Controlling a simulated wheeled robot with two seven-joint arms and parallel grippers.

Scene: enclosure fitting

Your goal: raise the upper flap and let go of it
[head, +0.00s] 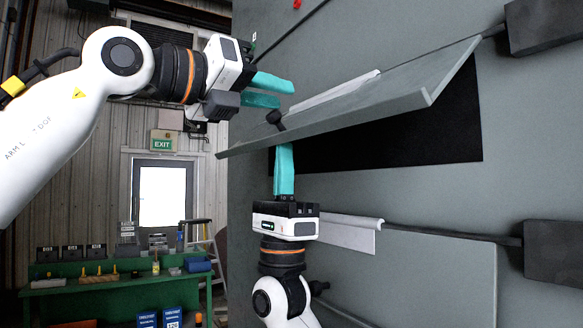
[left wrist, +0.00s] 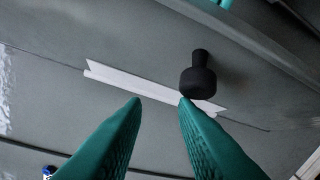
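The upper flap (head: 375,105) is a grey panel standing out from the tall grey wall, tilted, with a dark opening (head: 400,135) beneath it. Its black knob (head: 274,117) is near its left end. The knob also shows in the left wrist view (left wrist: 198,76), beside the right-hand fingertip. My left gripper (head: 284,95) is open and empty, its teal fingers apart just above the knob. My right gripper (head: 284,148) points up from below, its teal fingers together under the flap near the knob. Its tips are partly hidden, so contact is unclear.
A lower grey panel (head: 420,275) with a pale strip (head: 345,232) lies against the wall below. Dark blocks (head: 553,252) stick out at the right. A green workbench (head: 100,285) with tools and a ladder stand in the left background.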

